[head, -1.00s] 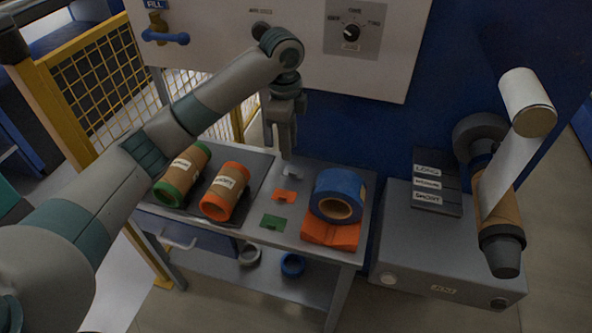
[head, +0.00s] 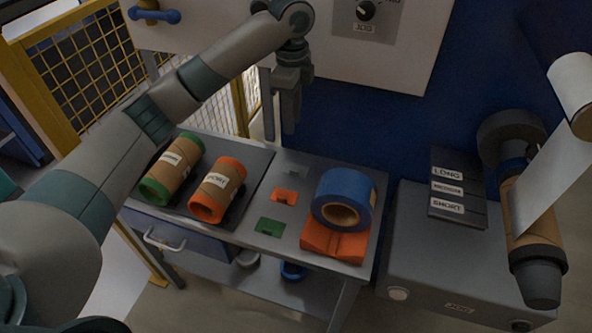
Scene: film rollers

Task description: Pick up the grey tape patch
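The grey tape patch (head: 293,171) lies flat on the grey table, at the back of a short row of patches. It is small and close in colour to the tabletop. My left gripper (head: 280,130) hangs fingers down, above and behind the patch in the picture. Its two fingers stand apart with nothing between them, and it does not touch the patch. My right gripper is not in view.
An orange patch (head: 285,195) and a green patch (head: 270,226) lie in front of the grey one. Green-ended (head: 173,170) and orange-ended (head: 218,190) rollers lie left. A blue tape roll (head: 346,190) on an orange stand (head: 335,245) is right. A panel (head: 330,45) rises behind.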

